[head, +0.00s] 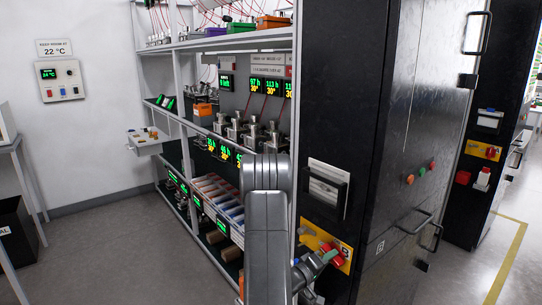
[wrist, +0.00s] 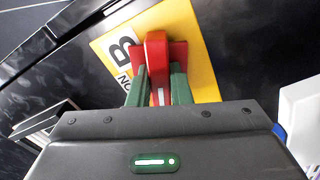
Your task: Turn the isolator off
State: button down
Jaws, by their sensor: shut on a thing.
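The isolator's red handle (wrist: 156,48) stands on a yellow plate (wrist: 201,62) marked "B", on the black side of a cabinet. My gripper (wrist: 157,86) has its two green fingertips on either side of the handle and is shut on it. In the head view, my gripper (head: 329,257) reaches the yellow plate (head: 345,264) low on the near cabinet (head: 345,110). The red handle (head: 337,261) shows only partly there, behind my fingers. The handle's exact angle is hard to tell.
A meter (head: 326,188) sits above the plate.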

jog(key=shift+r+n+p, duration=0.1)
jog(key=shift+n+p, duration=0.95)
jog(key=shift+n, duration=0.05)
jog(key=shift+n+p, duration=0.35)
jog(key=shift+n, duration=0.25)
jog(key=c, duration=2.2)
grip_release()
jog(key=shift+n+p, duration=0.45)
jog(key=shift+n, duration=0.25)
jog(key=c, duration=2.2)
grip_release()
jog(key=c, duration=0.6)
grip_release()
